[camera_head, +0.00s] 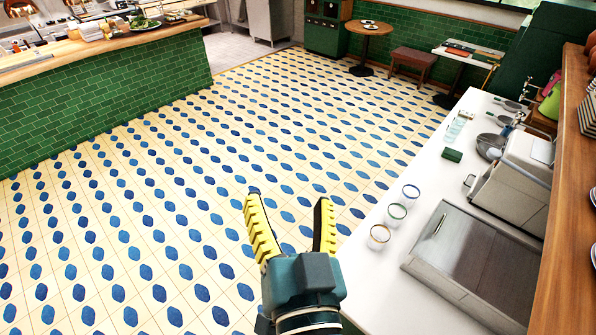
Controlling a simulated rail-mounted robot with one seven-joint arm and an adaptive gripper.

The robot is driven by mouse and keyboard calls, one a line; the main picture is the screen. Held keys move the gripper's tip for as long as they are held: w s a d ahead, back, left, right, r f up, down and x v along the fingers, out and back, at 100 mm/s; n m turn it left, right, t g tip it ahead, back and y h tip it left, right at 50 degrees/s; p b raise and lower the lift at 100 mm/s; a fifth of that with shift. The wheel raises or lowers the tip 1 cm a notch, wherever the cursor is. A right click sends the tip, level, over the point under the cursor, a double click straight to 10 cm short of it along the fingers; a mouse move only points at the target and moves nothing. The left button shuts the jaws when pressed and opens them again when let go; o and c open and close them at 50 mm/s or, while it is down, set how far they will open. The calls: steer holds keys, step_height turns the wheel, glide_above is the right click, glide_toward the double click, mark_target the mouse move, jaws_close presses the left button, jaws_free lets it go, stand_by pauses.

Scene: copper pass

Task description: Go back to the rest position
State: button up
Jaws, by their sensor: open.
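My gripper (290,228) is in the lower middle of the head view. Its two yellow ridged fingers are spread apart with nothing between them. It is over the patterned floor (140,235), close to the left edge of the white counter (375,285). It appears clear of the glasses on that counter. Most of my arm behind the gripper is out of the frame.
Several glasses, one a rimmed glass (380,235), stand near the white counter's left edge. A green-tiled counter (100,98) is at left. A round table (368,28) stands far back. The middle floor is clear.

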steer(key=s+d+r+n+t+h, duration=0.2)
steer(key=d+r, duration=0.4)
steer(key=r, duration=0.5)
steer(key=shift+s+d+t+h, duration=0.4)
steer(key=shift+s+t+h, duration=0.1)
steer(key=shift+s+t, duration=0.6)
step_height(320, 180, up, 6)
steer(key=p, duration=0.5)
steer(key=shift+f+p, duration=0.2)
steer(key=shift+p, duration=0.2)
steer(key=shift+o, duration=0.7)
